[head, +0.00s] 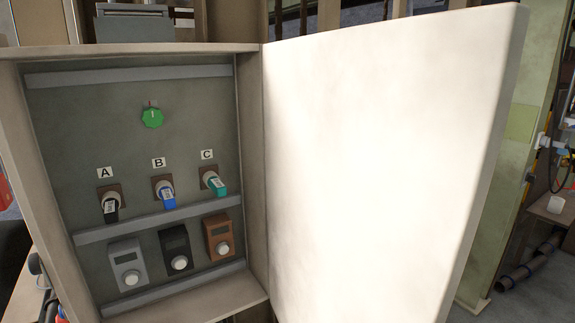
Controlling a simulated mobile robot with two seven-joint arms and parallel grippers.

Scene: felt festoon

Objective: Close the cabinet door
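The cabinet (252,180) stands open at the left of the head view. Its pale door (385,160) is swung out to the right, hinged along the cabinet's right side, and fills the middle of the view. Inside, the grey back panel (80,130) carries a green knob (152,118). Below it are a black plug or key (111,208) under label A, a blue one (167,196) under B and a teal one (218,186) under C. Neither of my grippers shows in this view.
A grey box-like device (134,24) sits on or behind the cabinet top. Grey, black and brown modules with white knobs line the cabinet's lower part. Right of the door are a greenish upright panel (510,190), a white cup (556,204) and dark pipes (525,272).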

